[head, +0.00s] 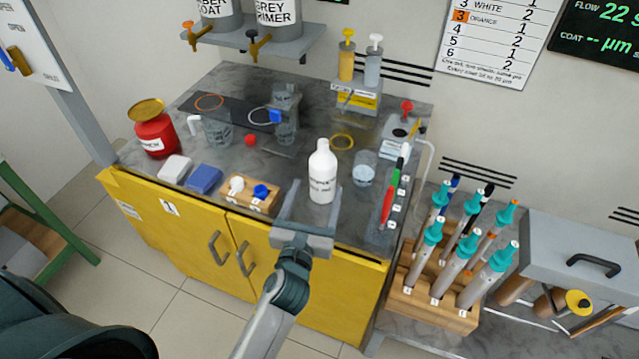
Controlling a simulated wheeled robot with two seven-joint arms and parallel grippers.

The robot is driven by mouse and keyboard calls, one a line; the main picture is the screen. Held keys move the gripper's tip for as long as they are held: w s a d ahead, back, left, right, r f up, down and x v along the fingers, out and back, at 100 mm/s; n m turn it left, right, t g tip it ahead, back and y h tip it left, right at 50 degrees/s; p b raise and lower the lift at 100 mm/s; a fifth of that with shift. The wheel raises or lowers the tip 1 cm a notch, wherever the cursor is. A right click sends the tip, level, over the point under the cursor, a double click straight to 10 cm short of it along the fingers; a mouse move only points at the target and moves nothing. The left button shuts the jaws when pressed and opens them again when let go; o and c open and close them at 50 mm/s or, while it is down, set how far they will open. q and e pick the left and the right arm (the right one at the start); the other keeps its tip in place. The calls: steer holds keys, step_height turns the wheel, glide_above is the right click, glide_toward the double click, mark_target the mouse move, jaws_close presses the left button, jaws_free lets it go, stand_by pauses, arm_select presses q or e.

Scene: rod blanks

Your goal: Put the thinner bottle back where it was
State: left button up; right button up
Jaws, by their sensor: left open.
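The thinner bottle (322,165), white with a white cap and a dark printed label, stands upright near the front edge of the grey bench top. My left gripper (317,190) is open at the bench's front edge. Its two fingers point toward the bottle, one to each side of its lower part in the picture. I see a gap at the left finger; I cannot tell how far the fingers reach around the bottle or whether the right one touches it. My right gripper is not in view.
A clear beaker (365,168) and red and green markers (388,203) are right of the bottle. A wooden block (250,194) with white and blue knobs, a blue sponge (204,180) and a red can (154,135) are left. A yellow ring (342,142) lies behind.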

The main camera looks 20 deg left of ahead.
arm_select(q)
steer(key=shift+s, duration=0.4)
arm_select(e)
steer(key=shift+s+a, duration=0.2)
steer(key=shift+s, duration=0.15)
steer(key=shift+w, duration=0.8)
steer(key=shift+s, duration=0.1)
